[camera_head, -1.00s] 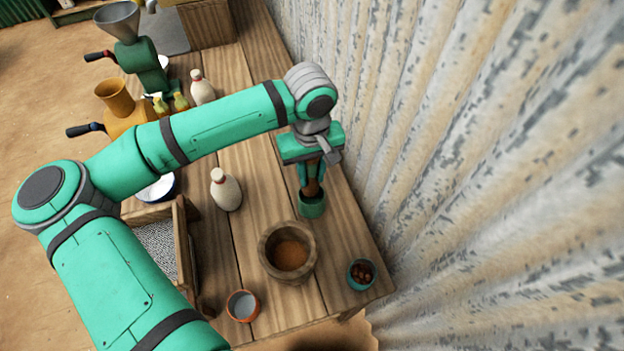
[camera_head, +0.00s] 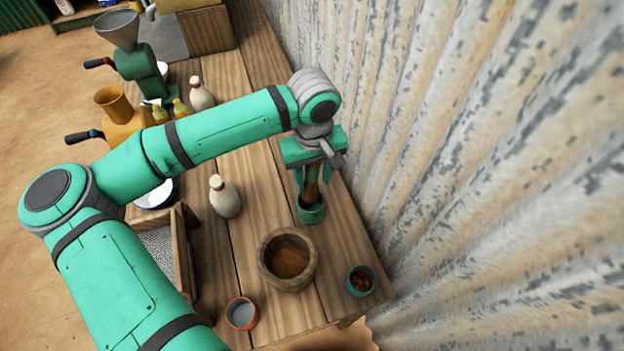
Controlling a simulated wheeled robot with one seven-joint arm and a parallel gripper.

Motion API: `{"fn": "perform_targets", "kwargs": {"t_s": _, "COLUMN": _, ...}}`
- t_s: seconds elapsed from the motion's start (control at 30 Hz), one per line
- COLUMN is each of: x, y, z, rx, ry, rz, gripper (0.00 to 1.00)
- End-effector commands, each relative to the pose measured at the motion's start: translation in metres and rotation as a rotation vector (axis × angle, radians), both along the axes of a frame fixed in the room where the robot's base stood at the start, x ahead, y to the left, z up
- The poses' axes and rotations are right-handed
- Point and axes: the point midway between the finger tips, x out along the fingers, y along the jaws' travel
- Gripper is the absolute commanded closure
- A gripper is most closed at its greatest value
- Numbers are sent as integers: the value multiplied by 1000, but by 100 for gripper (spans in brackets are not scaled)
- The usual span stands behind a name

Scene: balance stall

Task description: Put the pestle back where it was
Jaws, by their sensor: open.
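The brown pestle (camera_head: 311,191) stands upright in a small green cup (camera_head: 311,212) on the right part of the wooden table. My gripper (camera_head: 312,180) points down over it, with its fingers open on either side of the pestle's upper part. The top of the pestle is hidden by the gripper body. A wooden mortar (camera_head: 268,268) with reddish-brown powder in it stands in front of the cup, apart from it.
A teal bowl (camera_head: 350,284) with brown bits and an orange-rimmed cup (camera_head: 241,314) stand near the front edge. A cream bottle (camera_head: 224,197) stands left of my gripper. Grinders (camera_head: 140,62) stand at the back left. A corrugated wall (camera_head: 470,180) closes the right side.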

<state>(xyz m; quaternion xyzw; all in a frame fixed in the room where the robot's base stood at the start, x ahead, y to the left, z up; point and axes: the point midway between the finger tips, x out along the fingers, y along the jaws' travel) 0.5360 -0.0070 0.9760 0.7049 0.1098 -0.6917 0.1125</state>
Motion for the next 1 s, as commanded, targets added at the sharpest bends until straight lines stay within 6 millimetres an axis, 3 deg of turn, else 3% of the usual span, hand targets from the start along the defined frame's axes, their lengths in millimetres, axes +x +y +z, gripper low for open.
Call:
{"fn": "perform_targets", "kwargs": {"t_s": 0.03, "x": -6, "y": 3, "z": -1, "rx": 4, "ry": 20, "rz": 2, "gripper": 58}}
{"fn": "perform_targets", "kwargs": {"t_s": 0.3, "x": -7, "y": 5, "z": 56, "rx": 4, "ry": 17, "rz": 0, "gripper": 58}}
{"fn": "perform_targets", "kwargs": {"t_s": 0.5, "x": -7, "y": 7, "z": 83, "rx": 3, "ry": 17, "rz": 2, "gripper": 58}}
{"fn": "perform_targets", "kwargs": {"t_s": 1.0, "x": -8, "y": 4, "z": 93, "rx": 3, "ry": 18, "rz": -4, "gripper": 58}}
